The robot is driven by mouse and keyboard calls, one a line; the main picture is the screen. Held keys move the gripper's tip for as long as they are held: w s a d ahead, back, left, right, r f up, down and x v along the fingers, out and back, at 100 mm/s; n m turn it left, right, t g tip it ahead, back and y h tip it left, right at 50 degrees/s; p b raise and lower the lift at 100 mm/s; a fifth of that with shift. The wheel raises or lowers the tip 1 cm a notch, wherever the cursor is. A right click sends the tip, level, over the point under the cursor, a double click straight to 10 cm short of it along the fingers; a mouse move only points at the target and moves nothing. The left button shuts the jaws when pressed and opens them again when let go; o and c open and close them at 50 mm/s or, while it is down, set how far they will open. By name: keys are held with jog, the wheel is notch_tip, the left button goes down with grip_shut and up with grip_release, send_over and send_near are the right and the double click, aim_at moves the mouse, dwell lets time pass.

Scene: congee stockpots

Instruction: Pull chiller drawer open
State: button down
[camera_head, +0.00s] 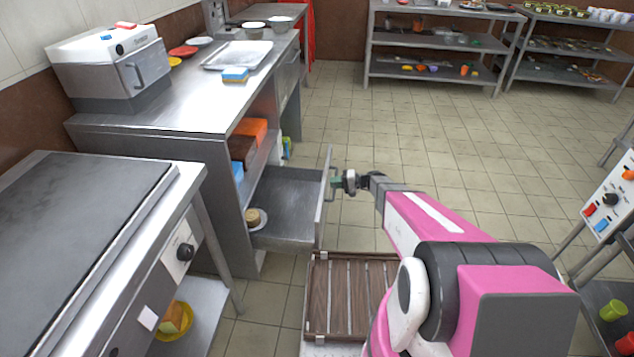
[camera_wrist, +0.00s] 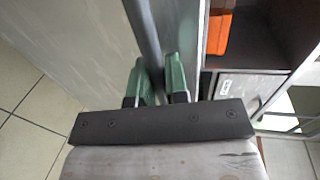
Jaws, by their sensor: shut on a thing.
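The chiller drawer (camera_head: 290,196) is a grey metal drawer pulled out from the steel counter, with its inside showing in the head view. Its upright front panel (camera_head: 325,200) faces my arm. My gripper (camera_head: 336,182) is at the outer side of that panel. In the wrist view the green fingers of my gripper (camera_wrist: 159,80) are closed around the dark bar handle (camera_wrist: 146,38). The handle is mostly hidden by the gripper in the head view. A small round tan container (camera_head: 256,218) is at the drawer's left end.
A slatted wooden rack (camera_head: 340,290) stands on the floor side near my arm. A griddle (camera_head: 80,210) is at the left. Tiled floor (camera_head: 430,140) is clear beyond the arm.

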jog(key=f+v, duration=0.2)
jog(key=v, duration=0.7)
jog(key=shift+d, duration=0.25)
jog(key=shift+r, duration=0.1)
jog(key=c, duration=1.1)
grip_release()
jog(key=shift+c, duration=0.2)
jog(key=v, duration=1)
jog(key=shift+s+d, duration=0.15)
jog(key=shift+d, duration=0.25)
